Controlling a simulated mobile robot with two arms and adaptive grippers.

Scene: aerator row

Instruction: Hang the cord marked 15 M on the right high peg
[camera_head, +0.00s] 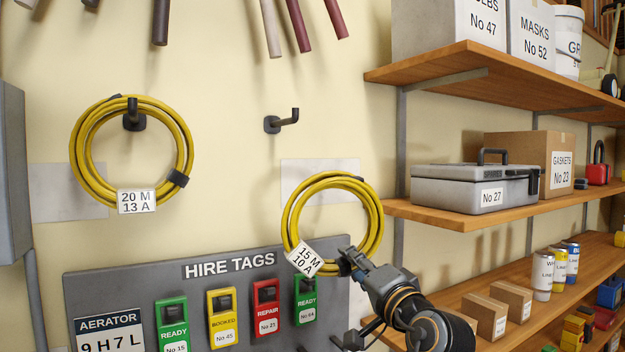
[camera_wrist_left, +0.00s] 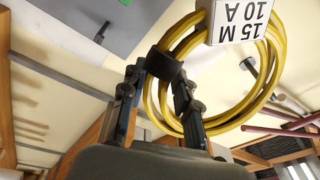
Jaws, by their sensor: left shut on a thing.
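The yellow coiled cord marked 15 M 10 A (camera_head: 376,212) is off the wall pegs, low and a little right of the empty right high peg (camera_head: 284,122). My left gripper (camera_head: 350,262) is shut on the coil's lower edge, beside its tilted white label (camera_head: 305,258). In the left wrist view, the left gripper (camera_wrist_left: 161,78) holds the coil (camera_wrist_left: 192,114) at a black band (camera_wrist_left: 165,66). A dark peg (camera_wrist_left: 249,65) shows through the loop there. My right gripper is not in view.
A second yellow coil, marked 20 M 13 A (camera_head: 75,160), hangs on the left peg (camera_head: 134,121). The hire tags board (camera_head: 130,270) is below. Wooden shelves (camera_head: 400,210) with boxes and a grey toolbox (camera_head: 465,188) stand close at right. Handles hang above the empty peg.

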